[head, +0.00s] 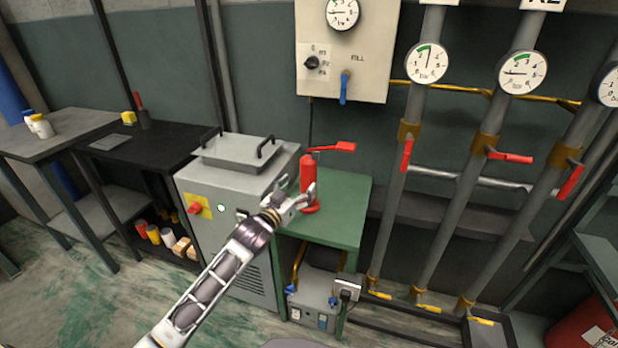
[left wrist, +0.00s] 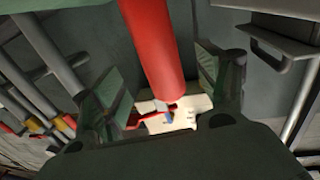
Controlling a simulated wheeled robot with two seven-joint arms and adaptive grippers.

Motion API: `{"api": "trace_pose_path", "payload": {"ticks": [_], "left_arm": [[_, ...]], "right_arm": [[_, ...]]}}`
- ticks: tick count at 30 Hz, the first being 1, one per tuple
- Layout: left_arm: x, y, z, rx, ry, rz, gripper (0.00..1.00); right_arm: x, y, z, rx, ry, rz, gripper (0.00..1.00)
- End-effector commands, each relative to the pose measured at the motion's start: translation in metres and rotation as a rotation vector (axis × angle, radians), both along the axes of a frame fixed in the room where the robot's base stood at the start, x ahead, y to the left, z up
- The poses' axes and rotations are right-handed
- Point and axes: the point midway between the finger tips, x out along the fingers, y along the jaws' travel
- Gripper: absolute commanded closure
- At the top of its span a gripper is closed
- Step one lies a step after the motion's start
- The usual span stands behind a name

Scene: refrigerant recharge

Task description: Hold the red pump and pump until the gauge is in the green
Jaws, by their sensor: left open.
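The red pump (head: 308,178) stands upright on the green table (head: 345,195), with its red lever handle (head: 345,147) pointing right. My left gripper (head: 302,196) is at the pump's lower body, coming from the front left. In the left wrist view the red pump body (left wrist: 155,45) lies between the two open fingers, with a gap on both sides. Gauges show on the wall panel (head: 342,12) and on pipes (head: 428,62) (head: 521,72); each has a green arc. The panel gauge's needle appears to point left, outside the green. My right gripper is not in view.
A grey metal cabinet (head: 232,165) with a lidded top stands left of the green table. A blue-handled valve (head: 345,87) hangs from the panel above. Pipes with red levers (head: 406,155) rise at right. A grey machine (head: 315,295) sits under the table.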

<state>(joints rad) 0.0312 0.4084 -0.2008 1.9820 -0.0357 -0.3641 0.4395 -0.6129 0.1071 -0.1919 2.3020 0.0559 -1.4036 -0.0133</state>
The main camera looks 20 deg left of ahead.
Motion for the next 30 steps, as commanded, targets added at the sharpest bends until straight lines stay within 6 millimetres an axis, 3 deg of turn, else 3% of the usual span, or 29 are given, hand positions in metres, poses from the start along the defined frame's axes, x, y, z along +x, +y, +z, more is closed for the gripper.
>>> {"api": "trace_pose_path", "payload": {"ticks": [30], "left_arm": [[0.069,-0.013,0.0,0.0,-0.001,0.0,0.26]], "right_arm": [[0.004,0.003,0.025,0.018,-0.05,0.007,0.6]]}}
